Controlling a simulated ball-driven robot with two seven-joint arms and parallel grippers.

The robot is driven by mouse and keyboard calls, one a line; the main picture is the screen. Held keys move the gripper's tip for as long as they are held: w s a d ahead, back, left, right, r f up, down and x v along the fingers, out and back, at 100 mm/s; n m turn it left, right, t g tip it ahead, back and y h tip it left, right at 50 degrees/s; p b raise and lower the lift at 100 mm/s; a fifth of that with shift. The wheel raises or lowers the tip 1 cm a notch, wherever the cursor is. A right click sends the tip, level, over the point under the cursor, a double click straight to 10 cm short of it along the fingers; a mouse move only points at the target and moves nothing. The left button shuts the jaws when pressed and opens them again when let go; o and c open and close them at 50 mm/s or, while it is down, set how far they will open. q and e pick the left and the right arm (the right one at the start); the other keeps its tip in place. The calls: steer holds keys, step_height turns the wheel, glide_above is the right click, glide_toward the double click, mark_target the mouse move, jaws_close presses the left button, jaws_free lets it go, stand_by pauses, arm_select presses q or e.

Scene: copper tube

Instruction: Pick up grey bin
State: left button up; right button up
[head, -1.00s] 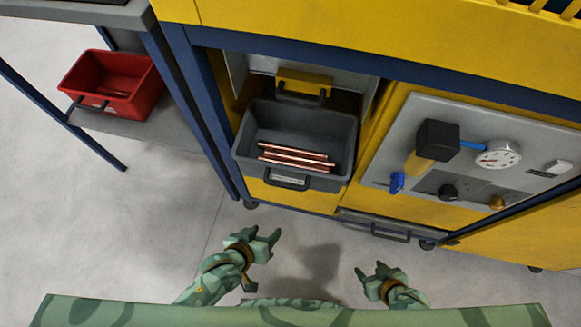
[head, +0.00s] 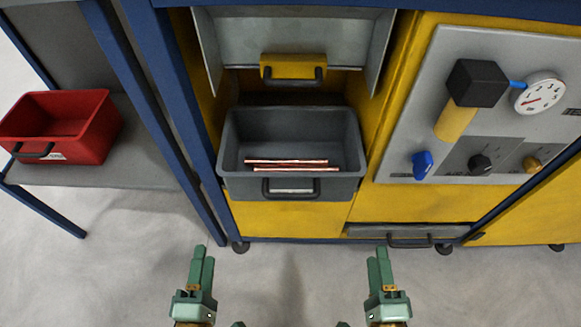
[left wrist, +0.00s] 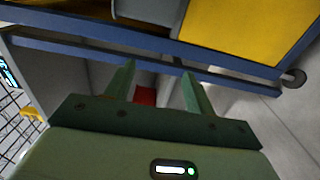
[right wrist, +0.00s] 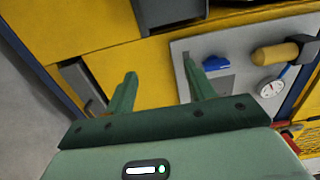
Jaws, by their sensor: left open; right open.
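The grey bin (head: 290,187) sits in an open bay of the yellow and blue machine, in the middle of the head view. It has a dark handle on its front and copper tubes (head: 292,165) lying inside. My left gripper (head: 202,252) is open and empty, below and left of the bin, in front of the machine. My right gripper (head: 379,254) is open and empty, below and right of the bin. Neither gripper touches the bin. A grey corner of the bin (right wrist: 168,12) appears to show at the top of the right wrist view.
A red bin (head: 75,150) stands on a grey shelf (head: 150,165) at the left. A blue post (head: 170,110) borders the bay on the left. A grey panel (head: 440,125) with a gauge and knobs is at the right. A raised flap (head: 290,38) is above the bin.

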steer(key=w, duration=1.3)
steer(key=shift+w, duration=0.3)
steer(key=shift+w+a, duration=0.2)
steer(key=shift+w, duration=0.1)
arm_select(q)
steer(key=w+d, duration=0.1)
steer(key=w, duration=1.3)
steer(key=shift+d, duration=0.35)
arm_select(e)
steer(key=shift+a, duration=0.55)
